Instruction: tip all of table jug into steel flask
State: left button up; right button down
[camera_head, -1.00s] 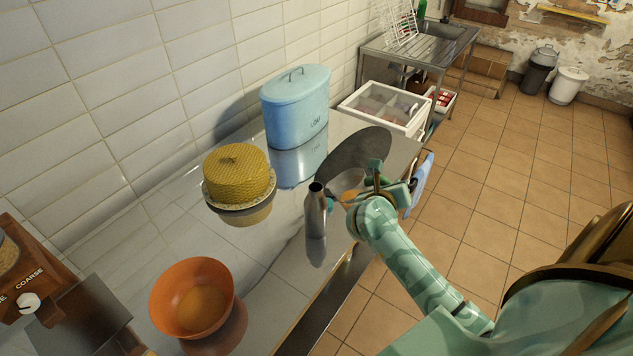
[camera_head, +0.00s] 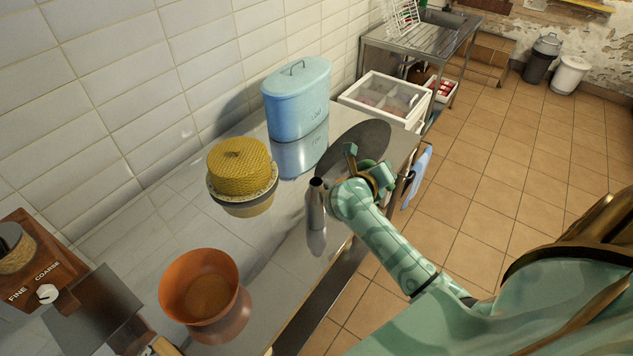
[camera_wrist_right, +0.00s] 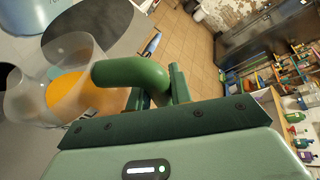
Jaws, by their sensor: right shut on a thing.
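The steel flask (camera_head: 316,208) stands upright on the shiny counter, narrow neck up, just left of my right wrist in the head view. My right gripper (camera_head: 366,172) is beyond and to the right of the flask, above the counter. It is shut on the green handle of the table jug. In the right wrist view the jug (camera_wrist_right: 55,78) is clear, with orange liquid (camera_wrist_right: 82,95) inside. In the head view the jug is hidden by my gripper and arm, and I cannot tell its exact tilt. My left gripper is out of view.
A blue lidded bin (camera_head: 297,100), a yellow woven dome (camera_head: 238,165) and an orange bowl (camera_head: 200,285) stand on the counter. A dark oval plate (camera_head: 365,138) lies behind my gripper. A wooden grinder (camera_head: 35,265) is at the left. Counter between bowl and flask is clear.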

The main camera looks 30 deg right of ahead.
aim_at(371, 163)
jog(key=shift+w+a+r, duration=0.1)
jog(key=shift+w+r, duration=0.1)
jog(key=shift+r, duration=0.05)
jog(key=shift+r+p, duration=0.2)
jog(key=shift+p, duration=0.15)
jog(key=shift+w+a+r+n+p, duration=0.2)
jog(key=shift+w+r+n+p, duration=0.05)
jog(key=shift+r+n+p, duration=0.3)
jog(key=shift+g+h, duration=0.3)
jog(key=shift+w+a+r+p, duration=0.15)
jog(key=shift+w+p, duration=0.05)
jog(key=shift+p, duration=0.1)
jog(key=shift+r, duration=0.2)
